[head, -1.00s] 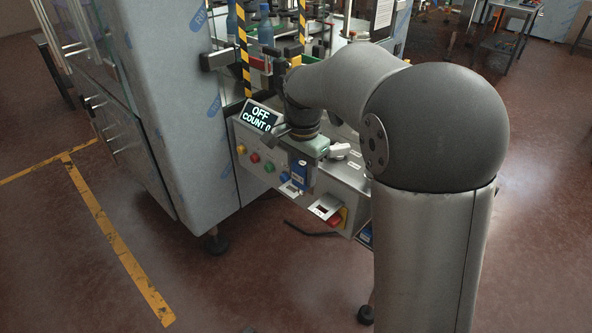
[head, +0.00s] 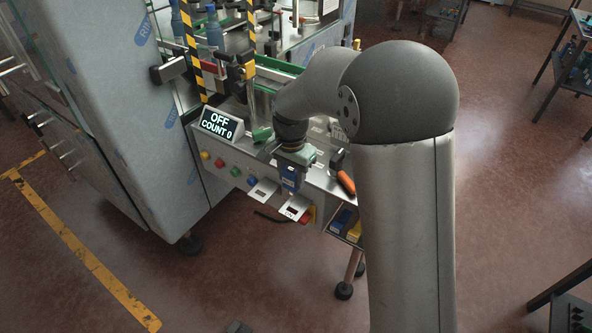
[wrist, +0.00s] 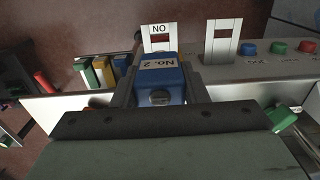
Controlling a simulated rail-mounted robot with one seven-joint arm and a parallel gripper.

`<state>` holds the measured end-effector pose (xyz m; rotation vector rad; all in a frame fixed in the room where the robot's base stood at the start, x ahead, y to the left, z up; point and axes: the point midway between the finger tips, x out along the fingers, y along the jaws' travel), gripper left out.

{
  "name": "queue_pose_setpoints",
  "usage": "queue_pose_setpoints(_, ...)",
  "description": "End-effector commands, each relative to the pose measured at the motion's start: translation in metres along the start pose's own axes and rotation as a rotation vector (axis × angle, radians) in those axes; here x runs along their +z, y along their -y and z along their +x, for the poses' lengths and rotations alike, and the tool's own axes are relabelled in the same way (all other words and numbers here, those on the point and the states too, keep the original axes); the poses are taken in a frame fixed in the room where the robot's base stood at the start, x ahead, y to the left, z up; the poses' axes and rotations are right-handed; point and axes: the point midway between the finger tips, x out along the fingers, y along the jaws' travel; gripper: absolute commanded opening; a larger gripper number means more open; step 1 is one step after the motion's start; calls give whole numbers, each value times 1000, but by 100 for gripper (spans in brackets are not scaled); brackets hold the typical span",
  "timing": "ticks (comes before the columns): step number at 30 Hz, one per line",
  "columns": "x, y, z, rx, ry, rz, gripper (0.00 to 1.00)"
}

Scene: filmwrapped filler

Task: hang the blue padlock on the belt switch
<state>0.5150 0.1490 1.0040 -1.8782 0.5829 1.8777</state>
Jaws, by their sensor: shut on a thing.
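My gripper (head: 289,181) is shut on the blue padlock (wrist: 172,88), with a finger on each side of its body. The padlock has a white label reading "No. 2", upside down in the wrist view; its shackle cannot be made out. Two metal plates with slots stick out from the front of the control panel. The right one (head: 295,207) lies just below the padlock in the head view; in the wrist view this plate (wrist: 160,38), lettered "NO" as seen, is just beyond it. The left plate (head: 263,192) is empty. I cannot tell which plate is the belt switch, or whether the padlock touches one.
A display (head: 221,123) reads OFF, COUNT 0. Coloured buttons (head: 220,163) line the panel's left. An orange-handled tool (head: 345,182) lies on top at the right. A bin with coloured items (head: 345,224) hangs at the panel's right end. Floor in front is open.

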Motion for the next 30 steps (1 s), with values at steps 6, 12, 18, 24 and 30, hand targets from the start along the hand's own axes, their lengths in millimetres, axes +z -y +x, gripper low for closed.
queue_pose_setpoints(6,0,0,0,-1,0,1,9)
queue_pose_setpoints(12,0,0,7,0,0,2,9)
queue_pose_setpoints(18,0,0,18,1,1,2,9)
queue_pose_setpoints(24,0,0,30,0,0,2,9)
queue_pose_setpoints(30,0,0,42,0,0,2,9)
